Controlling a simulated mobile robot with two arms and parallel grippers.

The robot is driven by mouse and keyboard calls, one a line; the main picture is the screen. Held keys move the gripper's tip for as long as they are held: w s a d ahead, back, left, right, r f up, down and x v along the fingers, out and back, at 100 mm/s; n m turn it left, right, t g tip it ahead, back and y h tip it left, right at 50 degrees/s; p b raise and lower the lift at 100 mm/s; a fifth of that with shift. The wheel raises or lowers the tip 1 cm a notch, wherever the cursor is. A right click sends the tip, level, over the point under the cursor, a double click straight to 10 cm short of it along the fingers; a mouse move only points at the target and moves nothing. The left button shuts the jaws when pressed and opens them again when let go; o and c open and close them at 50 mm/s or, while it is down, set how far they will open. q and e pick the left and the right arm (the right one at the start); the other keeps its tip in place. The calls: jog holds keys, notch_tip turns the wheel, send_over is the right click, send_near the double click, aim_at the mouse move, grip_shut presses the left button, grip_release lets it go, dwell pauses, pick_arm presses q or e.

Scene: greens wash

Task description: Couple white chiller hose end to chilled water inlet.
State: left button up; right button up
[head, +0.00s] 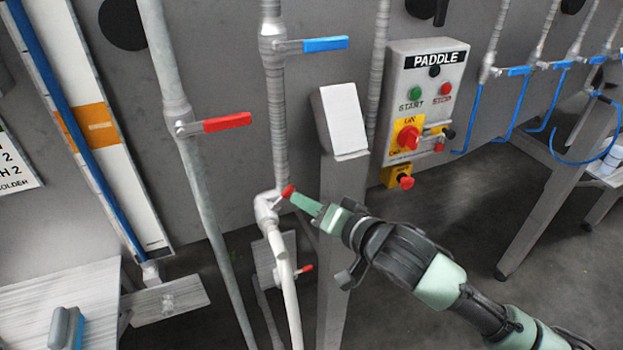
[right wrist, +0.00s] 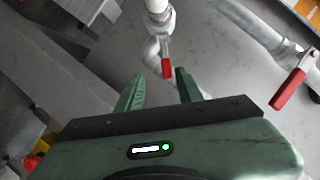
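A white hose or pipe (head: 287,285) runs up to a pale elbow fitting (head: 265,206) at the middle of the head view. Its white end (right wrist: 156,5) meets a grey fitting at the top of the right wrist view; I cannot tell how firmly they are joined. A red lever (right wrist: 167,68) hangs from this fitting. My right gripper (head: 305,203) is at the lever; in the right wrist view its two green fingers (right wrist: 160,90) are apart, with the lever's tip showing between them or just beyond. Contact is unclear. My left gripper is out of view.
A grey pipe with a red lever (head: 222,123) stands to the left, and a pipe with a blue lever (head: 325,44) rises above. A slanted-top post (head: 342,118) and the PADDLE control box (head: 420,100) are close on the right. A lower red valve handle (head: 305,269) is nearby.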

aim_at(290, 193)
jog(key=shift+w+a+r+p, duration=0.25)
jog(key=shift+a+r+p, duration=0.1)
jog(key=shift+r, duration=0.15)
jog(key=p+x, duration=0.2)
jog(key=x, duration=0.4)
jog(key=shift+w+a+f, duration=0.15)
jog(key=shift+w+a, duration=0.1)
jog(key=shift+a, duration=0.05)
grip_shut()
